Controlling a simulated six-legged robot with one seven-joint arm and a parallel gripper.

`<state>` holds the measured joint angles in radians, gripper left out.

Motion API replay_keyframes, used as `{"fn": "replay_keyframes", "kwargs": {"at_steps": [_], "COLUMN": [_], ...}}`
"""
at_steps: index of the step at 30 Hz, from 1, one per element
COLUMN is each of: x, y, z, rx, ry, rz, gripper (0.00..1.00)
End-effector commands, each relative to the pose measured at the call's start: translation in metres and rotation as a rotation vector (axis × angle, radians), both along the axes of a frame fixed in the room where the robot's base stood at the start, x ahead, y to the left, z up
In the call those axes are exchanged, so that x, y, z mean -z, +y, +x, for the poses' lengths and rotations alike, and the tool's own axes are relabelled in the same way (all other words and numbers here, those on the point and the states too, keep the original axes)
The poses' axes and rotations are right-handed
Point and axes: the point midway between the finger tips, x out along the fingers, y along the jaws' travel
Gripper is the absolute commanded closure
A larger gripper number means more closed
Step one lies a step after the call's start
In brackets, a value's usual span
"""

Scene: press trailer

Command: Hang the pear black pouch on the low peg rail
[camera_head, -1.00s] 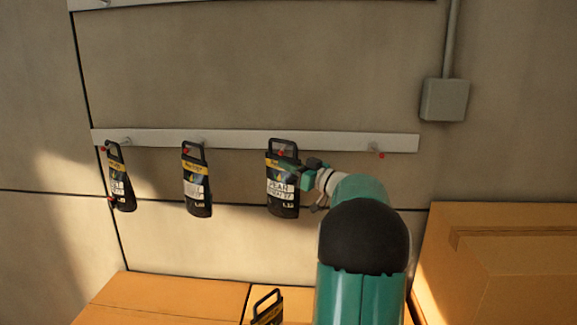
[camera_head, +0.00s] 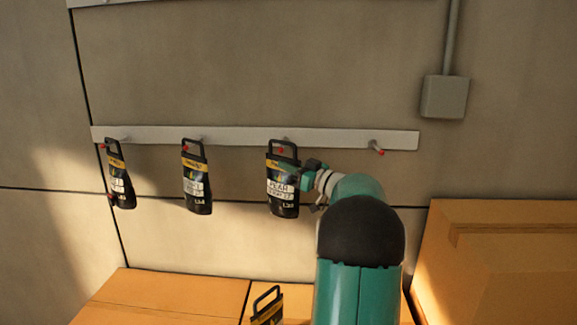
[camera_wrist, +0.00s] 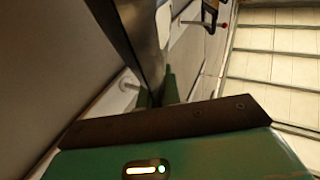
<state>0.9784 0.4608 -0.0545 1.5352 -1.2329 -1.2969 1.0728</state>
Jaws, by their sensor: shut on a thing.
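The pear black pouch (camera_head: 282,190) has a yellow band and a white label reading PEAR. It is upright in front of the low peg rail (camera_head: 340,138), at the third peg from the left. A red peg tip shows inside its handle opening; whether the handle bears on the peg is not clear. My gripper (camera_head: 304,176) is shut on the pouch's right upper side. In the wrist view, the green fingers (camera_wrist: 157,90) show beside a close grey-dark surface, and the grip itself is largely hidden.
Two similar pouches hang at the left pegs, one far left (camera_head: 120,180) and one in the middle (camera_head: 196,182). The right peg (camera_head: 376,148) is bare. Another pouch (camera_head: 267,305) is below, by cardboard boxes (camera_head: 160,300). A large box (camera_head: 510,240) is at right.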

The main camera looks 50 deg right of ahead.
Motion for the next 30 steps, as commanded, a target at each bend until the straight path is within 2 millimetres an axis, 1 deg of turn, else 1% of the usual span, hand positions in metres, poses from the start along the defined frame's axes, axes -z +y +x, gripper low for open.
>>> {"fn": "replay_keyframes", "kwargs": {"at_steps": [1, 11, 12, 15, 25, 28, 30], "x": [-0.003, -0.004, -0.004, -0.003, 0.002, 0.002, 0.004], "y": [0.000, 0.000, 0.000, 0.000, -0.001, -0.002, -0.004], "z": [0.000, 0.000, 0.000, 0.000, -0.002, -0.011, -0.021], "rx": [0.000, 0.000, 0.000, -0.001, 0.001, 0.002, 0.002], "ry": [-0.006, -0.006, -0.006, -0.004, 0.002, 0.002, 0.001], "rz": [-0.003, -0.003, -0.003, -0.002, 0.001, 0.000, 0.000], "gripper": [1.00, 1.00, 0.87, 0.69, 0.69, 0.69, 0.69]}}
